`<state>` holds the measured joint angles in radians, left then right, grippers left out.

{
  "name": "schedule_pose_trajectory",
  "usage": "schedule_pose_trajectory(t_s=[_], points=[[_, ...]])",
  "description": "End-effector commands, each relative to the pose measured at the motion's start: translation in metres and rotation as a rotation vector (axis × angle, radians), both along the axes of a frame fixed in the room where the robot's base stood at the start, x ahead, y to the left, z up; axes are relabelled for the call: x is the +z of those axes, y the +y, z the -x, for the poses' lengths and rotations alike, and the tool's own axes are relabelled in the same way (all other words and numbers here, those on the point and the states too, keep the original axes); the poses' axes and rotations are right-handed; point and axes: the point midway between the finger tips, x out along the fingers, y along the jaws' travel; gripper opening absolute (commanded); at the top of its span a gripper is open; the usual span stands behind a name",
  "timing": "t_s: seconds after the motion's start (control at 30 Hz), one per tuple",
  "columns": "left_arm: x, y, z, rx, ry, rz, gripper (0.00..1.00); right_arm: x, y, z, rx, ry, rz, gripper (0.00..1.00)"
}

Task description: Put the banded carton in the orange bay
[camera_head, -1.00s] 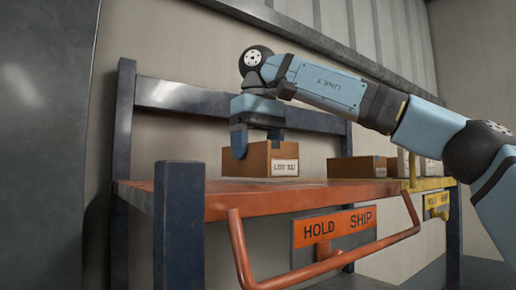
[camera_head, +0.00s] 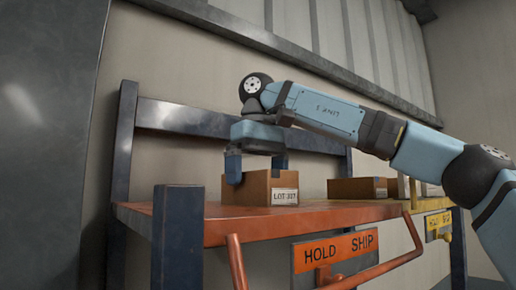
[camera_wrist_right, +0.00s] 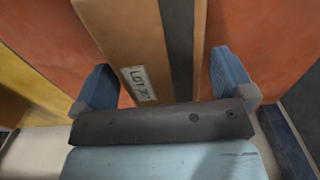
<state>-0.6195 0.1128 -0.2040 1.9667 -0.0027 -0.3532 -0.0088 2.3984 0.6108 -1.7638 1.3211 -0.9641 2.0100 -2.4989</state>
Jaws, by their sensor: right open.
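The banded carton (camera_head: 245,190) is brown with a white lot label and stands upright on the orange bay (camera_head: 222,232). In the right wrist view the carton (camera_wrist_right: 125,35) shows a dark band along its top and has orange surface on both sides. My right gripper (camera_head: 257,165) is over the carton with its fingers open and pointing down. In the right wrist view the right gripper's fingers (camera_wrist_right: 164,80) are apart on either side of the carton, with a visible gap at the right finger. My left gripper is not in view.
Another brown carton (camera_head: 350,188) stands to the right on the shelf, with paler boxes (camera_head: 404,187) beyond it by the yellow bay (camera_head: 432,204). A HOLD SHIP sign (camera_head: 334,249) and an orange rail (camera_head: 392,262) are in front. A dark post (camera_head: 178,240) stands at front left.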

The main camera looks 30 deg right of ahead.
Motion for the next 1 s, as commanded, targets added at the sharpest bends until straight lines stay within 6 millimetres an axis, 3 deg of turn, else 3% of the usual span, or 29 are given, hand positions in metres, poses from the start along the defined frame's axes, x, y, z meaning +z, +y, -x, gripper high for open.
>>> schedule_pose_trajectory(t_s=[0.1, 0.53, 1.0], points=[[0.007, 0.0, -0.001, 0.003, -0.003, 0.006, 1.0, 0.025, 0.0, 0.001, -0.003, -0.007, 0.001, 1.0], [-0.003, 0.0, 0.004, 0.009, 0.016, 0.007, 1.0, 0.097, 0.0, 0.002, -0.006, -0.01, 0.004, 1.0], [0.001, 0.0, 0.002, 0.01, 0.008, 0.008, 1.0, 0.116, 0.0, 0.001, -0.001, -0.003, 0.001, 1.0]])
